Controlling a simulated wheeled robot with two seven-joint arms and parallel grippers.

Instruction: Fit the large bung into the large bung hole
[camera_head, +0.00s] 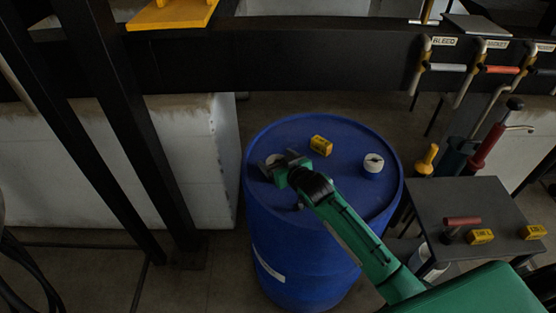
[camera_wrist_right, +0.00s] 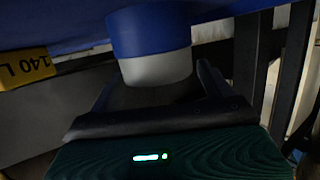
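A blue drum (camera_head: 310,235) stands upright in the middle of the head view. My right gripper (camera_head: 282,165) is over the left part of its lid, at a pale round bung (camera_head: 273,159). In the right wrist view this bung (camera_wrist_right: 156,70) is a pale grey cylinder lined up with a blue round collar (camera_wrist_right: 150,28). The gripper's fingers (camera_wrist_right: 158,85) stand on either side of it and look slightly apart from it. How deep the bung sits is not clear. A second white round fitting (camera_head: 373,162) is on the lid's right side. My left gripper is not seen.
A dark side table (camera_head: 470,205) at the right holds a red-handled tool (camera_head: 462,222) and yellow blocks (camera_head: 480,237). Dark posts (camera_head: 130,130) stand at the left.

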